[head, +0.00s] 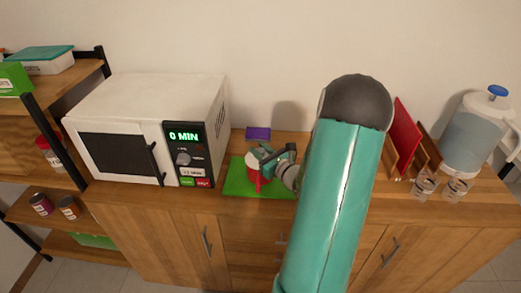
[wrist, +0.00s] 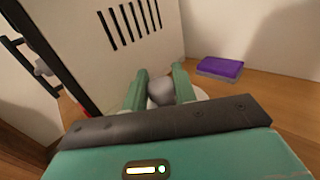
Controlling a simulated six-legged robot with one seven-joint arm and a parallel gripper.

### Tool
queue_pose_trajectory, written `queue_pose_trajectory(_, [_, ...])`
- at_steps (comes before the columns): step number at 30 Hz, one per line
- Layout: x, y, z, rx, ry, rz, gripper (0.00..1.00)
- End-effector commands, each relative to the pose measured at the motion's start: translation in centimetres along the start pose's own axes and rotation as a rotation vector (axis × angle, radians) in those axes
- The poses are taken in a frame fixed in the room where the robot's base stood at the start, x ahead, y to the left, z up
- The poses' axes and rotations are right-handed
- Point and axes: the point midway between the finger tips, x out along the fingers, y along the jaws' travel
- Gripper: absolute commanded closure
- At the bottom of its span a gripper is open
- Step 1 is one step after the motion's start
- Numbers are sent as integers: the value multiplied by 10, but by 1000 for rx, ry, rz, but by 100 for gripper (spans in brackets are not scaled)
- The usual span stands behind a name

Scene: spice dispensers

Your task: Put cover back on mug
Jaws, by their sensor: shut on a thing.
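A red and white mug (head: 253,174) stands on the green mat (head: 235,185) to the right of the microwave. My gripper (head: 266,157) is directly over or beside it and partly hides it. In the wrist view my gripper (wrist: 160,88) has its two green fingers shut on the grey round knob of the cover (wrist: 161,93). A pale rim of the cover shows behind the right finger. The mug is not clearly seen in the wrist view, so I cannot tell whether the cover touches it.
A white microwave (head: 148,110) reading "0 MIN" stands close on the left. A purple sponge (head: 258,133) lies behind the mat. A red board in a rack (head: 406,130), small glasses (head: 424,184) and a water dispenser (head: 475,135) stand on the right.

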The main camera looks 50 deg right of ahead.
Motion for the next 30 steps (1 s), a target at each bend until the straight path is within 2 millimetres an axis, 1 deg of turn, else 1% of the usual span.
queue_pose_trajectory(14, [0, 0, -2, 0, 0, 0, 95])
queue_pose_trajectory(15, [0, 0, -2, 0, 0, 0, 65])
queue_pose_trajectory(18, [0, 0, -2, 0, 0, 1, 47])
queue_pose_trajectory(26, [0, 0, -2, 0, 1, 0, 47])
queue_pose_trajectory(30, [-8, 0, -2, 0, 1, 0, 47])
